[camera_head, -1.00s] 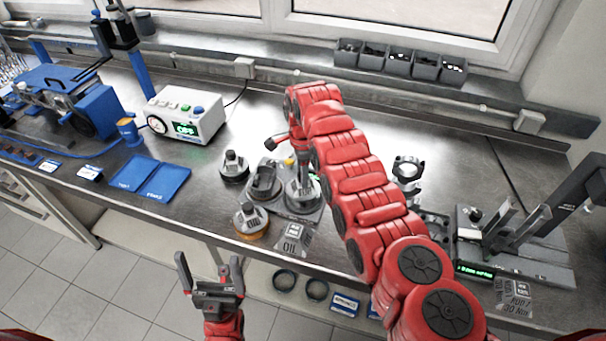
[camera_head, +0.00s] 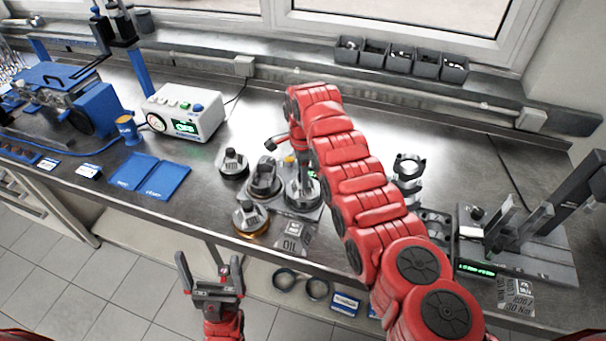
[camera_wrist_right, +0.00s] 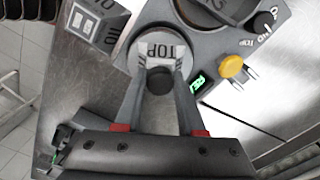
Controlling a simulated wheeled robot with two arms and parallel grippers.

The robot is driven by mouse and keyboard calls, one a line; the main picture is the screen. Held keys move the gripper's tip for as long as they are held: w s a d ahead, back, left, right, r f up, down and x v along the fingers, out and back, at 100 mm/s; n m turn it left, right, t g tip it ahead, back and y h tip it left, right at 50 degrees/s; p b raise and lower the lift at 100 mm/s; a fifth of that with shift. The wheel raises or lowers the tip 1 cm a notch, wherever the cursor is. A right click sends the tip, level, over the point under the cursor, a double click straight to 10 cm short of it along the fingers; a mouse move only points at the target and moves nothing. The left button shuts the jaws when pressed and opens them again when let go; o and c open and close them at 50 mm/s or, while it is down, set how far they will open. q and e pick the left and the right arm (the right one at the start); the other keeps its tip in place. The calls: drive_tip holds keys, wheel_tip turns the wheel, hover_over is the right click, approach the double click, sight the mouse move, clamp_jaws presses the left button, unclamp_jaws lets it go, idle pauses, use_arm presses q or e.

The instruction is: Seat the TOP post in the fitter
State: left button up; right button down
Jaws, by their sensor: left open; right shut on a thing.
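The TOP post (camera_wrist_right: 165,50), a pale round piece lettered TOP with a black knob, is in the right wrist view. My right gripper (camera_wrist_right: 160,85) is shut on it at the knob. In the head view this post (camera_head: 302,192) is at the right end of the grey fitter, partly hidden by my right arm. The fitter (camera_wrist_right: 225,45) has a yellow button, a black dial and a green display. The post is at the fitter's edge; whether it is fully down I cannot tell. My left gripper (camera_head: 211,278) is open and empty, in front of the bench.
A dark post (camera_head: 233,164) stands left of the fitter, and another (camera_head: 250,216) stands in an amber ring near the bench edge. An OIL label (camera_head: 292,236) lies in front. Blue mats (camera_head: 166,180) lie left. A torque station (camera_head: 520,245) stands right.

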idle(0.4)
drive_tip(key=shift+c, duration=0.2)
unclamp_jaws()
drive_tip(key=shift+r, duration=0.15)
idle(0.5)
drive_tip(key=shift+r, duration=3)
